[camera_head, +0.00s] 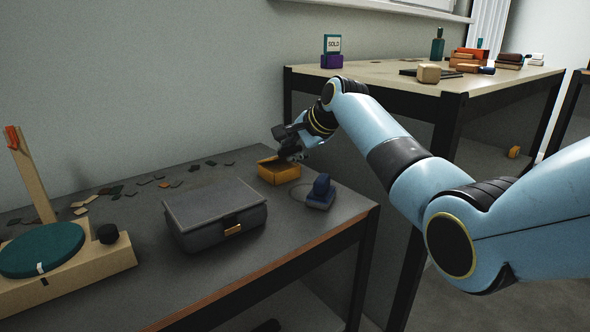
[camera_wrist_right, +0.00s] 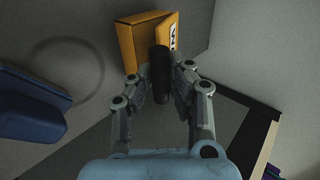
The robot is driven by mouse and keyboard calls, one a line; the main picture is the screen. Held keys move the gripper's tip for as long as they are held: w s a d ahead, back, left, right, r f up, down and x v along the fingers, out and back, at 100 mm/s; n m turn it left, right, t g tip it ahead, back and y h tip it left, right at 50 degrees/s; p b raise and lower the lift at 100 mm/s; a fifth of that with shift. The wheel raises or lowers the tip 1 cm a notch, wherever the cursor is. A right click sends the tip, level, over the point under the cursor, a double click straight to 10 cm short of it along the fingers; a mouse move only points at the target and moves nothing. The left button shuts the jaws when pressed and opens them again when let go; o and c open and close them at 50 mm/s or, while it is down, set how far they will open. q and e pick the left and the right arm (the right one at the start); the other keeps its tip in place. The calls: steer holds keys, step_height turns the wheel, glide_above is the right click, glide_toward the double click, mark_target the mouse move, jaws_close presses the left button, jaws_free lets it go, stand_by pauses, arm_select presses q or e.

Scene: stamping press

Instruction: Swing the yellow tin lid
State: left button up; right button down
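The yellow tin (camera_head: 280,176) stands on the dark bench near the wall, and its dark inside seems to show. In the right wrist view the yellow tin (camera_wrist_right: 127,46) is at the top, with a yellow panel that seems to be its lid (camera_wrist_right: 165,28) standing at an angle and bearing a black-and-white label. My right gripper (camera_head: 294,150) is just above the tin in the head view. My left gripper is out of view.
A blue object (camera_head: 320,192) stands right of the tin. A grey case (camera_head: 214,212) with a brass clasp sits nearer. A wooden stand with a green disc (camera_head: 42,250) is at left. Loose dark pieces lie along the wall. A higher table (camera_head: 385,75) stands behind right.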

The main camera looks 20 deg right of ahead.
steer(key=shift+s+d+f, duration=0.1)
steer(key=shift+s+f, duration=0.1)
steer(key=shift+f, duration=0.35)
steer(key=shift+s+d+f, duration=0.1)
steer(key=shift+s+f, duration=0.05)
steer(key=shift+f, duration=0.4)
steer(key=shift+s+f, duration=0.1)
steer(key=shift+f, duration=0.1)
steer(key=shift+s+f, duration=0.2)
steer(key=shift+f, duration=0.65)
steer(key=c, duration=1.2)
jaws_free()
steer(key=shift+r, duration=0.1)
